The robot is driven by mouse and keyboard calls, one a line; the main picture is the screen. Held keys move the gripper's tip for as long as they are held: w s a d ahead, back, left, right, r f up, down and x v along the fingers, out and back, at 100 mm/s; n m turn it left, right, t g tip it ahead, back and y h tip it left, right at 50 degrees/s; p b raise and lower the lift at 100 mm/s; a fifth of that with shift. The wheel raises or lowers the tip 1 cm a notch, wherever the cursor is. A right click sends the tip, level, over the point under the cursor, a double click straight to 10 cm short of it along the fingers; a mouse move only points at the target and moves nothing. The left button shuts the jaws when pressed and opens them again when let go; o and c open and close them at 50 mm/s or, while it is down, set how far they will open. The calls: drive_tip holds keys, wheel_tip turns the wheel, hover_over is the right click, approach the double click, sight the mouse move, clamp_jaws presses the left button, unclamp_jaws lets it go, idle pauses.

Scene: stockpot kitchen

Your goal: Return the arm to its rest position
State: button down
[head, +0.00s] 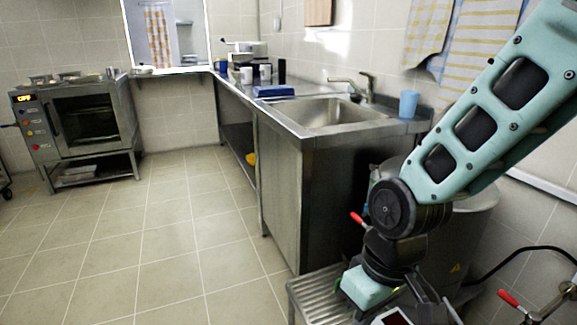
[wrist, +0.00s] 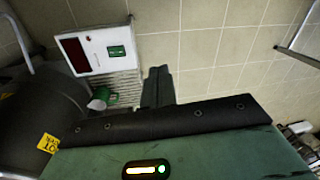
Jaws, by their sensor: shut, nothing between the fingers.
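My arm (head: 480,120) comes in from the upper right in the head view and reaches down in front of the large steel stockpot (head: 480,225). My gripper shows in the wrist view (wrist: 158,84), with its dark fingers together and nothing between them. In the head view its fingertips cannot be made out at the lower edge. The pot also shows dark at the left of the wrist view (wrist: 30,110), with a yellow warning label (wrist: 46,143). My arm hides part of the pot in the head view.
A slatted metal stand (head: 312,292) is low beside the arm. A white box with a dark display (wrist: 95,50) is close to the fingers in the wrist view. The sink counter (head: 335,112) bears a blue cup (head: 409,104). An oven (head: 85,125) stands far left. The tiled floor (head: 150,240) is clear.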

drive_tip(key=s+d+r+n+h, duration=0.1)
drive_tip(key=s+d+r, duration=0.2)
drive_tip(key=s+r, duration=0.5)
wheel_tip(320, 180, up, 18)
drive_tip(key=s+p, duration=0.1)
drive_tip(key=p, duration=1.8)
drive_tip(key=shift+a+t, duration=0.15)
drive_tip(key=shift+t, duration=0.15)
